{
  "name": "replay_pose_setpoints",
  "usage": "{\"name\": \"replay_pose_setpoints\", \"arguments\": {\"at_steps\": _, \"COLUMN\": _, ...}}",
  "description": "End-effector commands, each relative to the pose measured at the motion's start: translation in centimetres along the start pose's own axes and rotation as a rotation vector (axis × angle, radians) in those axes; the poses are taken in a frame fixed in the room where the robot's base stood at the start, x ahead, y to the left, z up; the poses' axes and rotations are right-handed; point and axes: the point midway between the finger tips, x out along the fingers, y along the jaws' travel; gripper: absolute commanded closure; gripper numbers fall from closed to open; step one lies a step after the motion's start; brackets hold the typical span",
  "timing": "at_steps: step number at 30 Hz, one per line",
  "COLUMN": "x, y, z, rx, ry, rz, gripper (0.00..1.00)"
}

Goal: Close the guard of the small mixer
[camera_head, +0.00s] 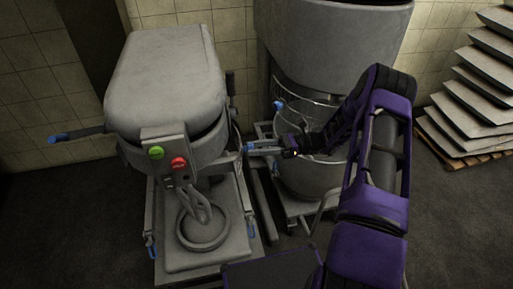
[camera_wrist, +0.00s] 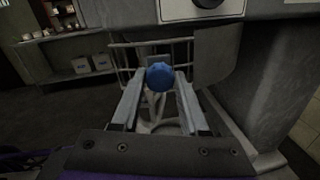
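The small mixer (camera_head: 166,80) stands at the left in the head view, with a rounded grey head, a green and a red button, and a looped hook below. In the wrist view its guard (camera_wrist: 122,58) shows as metal bars below the mixer body. A blue knob (camera_wrist: 159,76) sits between my two fingertips in the wrist view. My gripper (camera_head: 262,148) reaches in from the right at the mixer's right side. The fingers (camera_wrist: 160,92) are apart, one on each side of the knob. I cannot tell whether they press on it.
A large mixer (camera_head: 330,40) with a steel bowl (camera_head: 308,178) stands close on the right, beside my arm. Another blue-tipped lever (camera_head: 60,137) sticks out left of the small mixer. Stacked trays (camera_head: 478,95) stand on a pallet at the far right. The floor at front left is clear.

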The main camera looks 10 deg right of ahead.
Motion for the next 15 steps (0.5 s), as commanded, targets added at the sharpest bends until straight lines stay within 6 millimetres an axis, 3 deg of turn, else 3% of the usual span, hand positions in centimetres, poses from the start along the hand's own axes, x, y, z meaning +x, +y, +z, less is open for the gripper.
{"name": "replay_pose_setpoints", "arguments": {"at_steps": 1, "x": -0.02, "y": 0.0, "z": 0.0, "rx": 0.0, "ry": 0.0, "rz": 0.0, "gripper": 0.69}}
{"name": "replay_pose_setpoints", "arguments": {"at_steps": 6, "x": -0.03, "y": 0.0, "z": 0.0, "rx": 0.0, "ry": 0.0, "rz": 0.0, "gripper": 1.0}}
{"name": "replay_pose_setpoints", "arguments": {"at_steps": 15, "x": -0.04, "y": 0.0, "z": 0.0, "rx": 0.0, "ry": 0.0, "rz": 0.0, "gripper": 1.0}}
